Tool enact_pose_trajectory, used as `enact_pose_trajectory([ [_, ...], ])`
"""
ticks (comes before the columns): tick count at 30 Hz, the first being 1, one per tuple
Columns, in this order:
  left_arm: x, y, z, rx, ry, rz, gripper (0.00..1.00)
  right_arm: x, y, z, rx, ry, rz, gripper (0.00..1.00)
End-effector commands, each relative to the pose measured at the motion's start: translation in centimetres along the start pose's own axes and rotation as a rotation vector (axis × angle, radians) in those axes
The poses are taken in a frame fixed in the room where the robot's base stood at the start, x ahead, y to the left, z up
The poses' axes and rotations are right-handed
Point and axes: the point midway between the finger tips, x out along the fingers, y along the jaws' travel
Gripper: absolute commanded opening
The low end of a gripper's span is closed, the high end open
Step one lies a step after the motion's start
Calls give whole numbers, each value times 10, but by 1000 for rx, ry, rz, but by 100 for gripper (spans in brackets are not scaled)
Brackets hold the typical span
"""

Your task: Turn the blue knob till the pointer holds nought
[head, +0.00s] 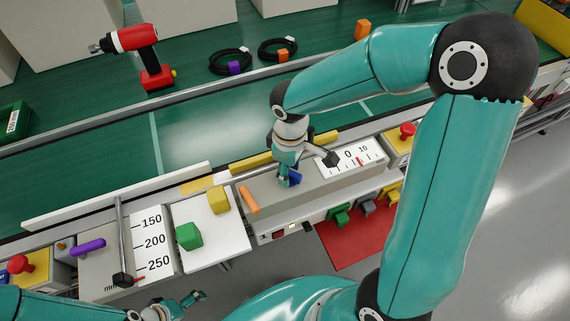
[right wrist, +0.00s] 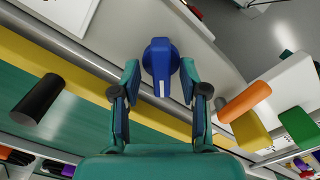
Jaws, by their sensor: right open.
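The blue knob (head: 295,178) stands on a grey panel box (head: 270,192) and is partly hidden by my right gripper (head: 287,180) in the head view. In the right wrist view the blue knob (right wrist: 161,60), with a white mark on its face, lies between the open fingertips of my right gripper (right wrist: 160,72). I cannot tell whether either finger touches it. A white scale (head: 340,160) shows 0 and 10; its small red pointer (head: 360,162) sits a little right of the 0. My left gripper (head: 182,304) is low in the head view, its opening unclear.
An orange handle (head: 249,199) and a black handle (head: 330,158) flank the knob. A red button (head: 407,131) is to the right. Green (head: 188,236) and yellow (head: 218,200) blocks are on a white plate to the left. A slider scale (head: 153,240) stands further left.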

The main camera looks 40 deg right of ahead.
Motion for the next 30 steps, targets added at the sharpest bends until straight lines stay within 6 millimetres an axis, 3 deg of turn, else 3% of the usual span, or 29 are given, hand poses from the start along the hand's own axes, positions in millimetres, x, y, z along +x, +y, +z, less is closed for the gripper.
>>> enact_pose_trajectory([
  [5, 0, 0, 0, 0, 0, 0, 100, -14, 1, -1, 1, 3, 3, 44],
  [15, 0, 0, 0, 0, 0, 0, 100, -79, 2, -3, 1, 8, 4, 44],
  [21, 0, 0, 0, 0, 0, 0, 100, -109, 1, -3, 0, 5, 2, 44],
  [30, 0, 0, 0, 0, 0, 0, 100, -119, 1, -3, -1, 2, 1, 44],
])
